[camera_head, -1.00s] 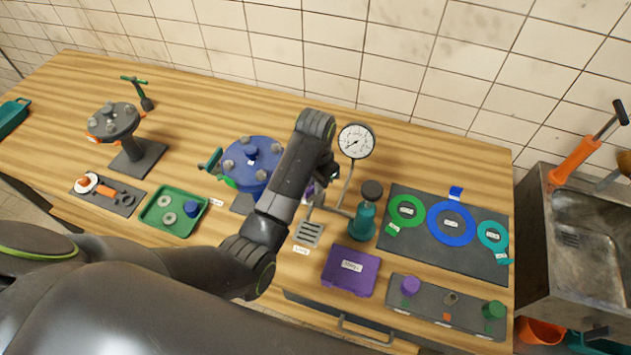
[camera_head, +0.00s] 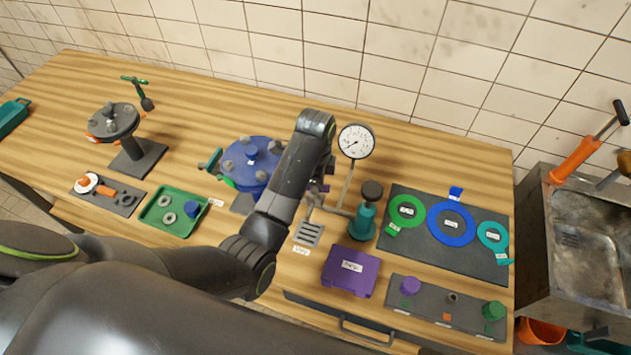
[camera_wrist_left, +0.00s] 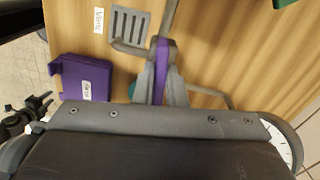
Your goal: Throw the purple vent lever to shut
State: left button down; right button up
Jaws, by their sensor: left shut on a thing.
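The purple vent lever (camera_wrist_left: 160,68) shows in the left wrist view between the two fingers of my left gripper (camera_wrist_left: 158,75). The fingers are shut on it, one on each side. In the head view my left arm reaches over the bench, and its wrist hides most of the lever and of the gripper. Only a small purple bit shows beside the wrist. A grey slotted vent plate (camera_head: 309,234) lies in front of the lever, with a white label by it. It also shows in the wrist view (camera_wrist_left: 130,22).
A round gauge (camera_head: 356,141) on a bent pipe stands behind the lever. A teal bottle-shaped fitting (camera_head: 364,218) stands close right. A purple box (camera_head: 350,271) lies in front. A blue flanged vessel (camera_head: 249,158) stands left of the wrist.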

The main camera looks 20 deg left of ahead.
pick_arm(q)
jog(key=shift+m, duration=1.1)
jog(key=c, duration=1.5)
grip_release()
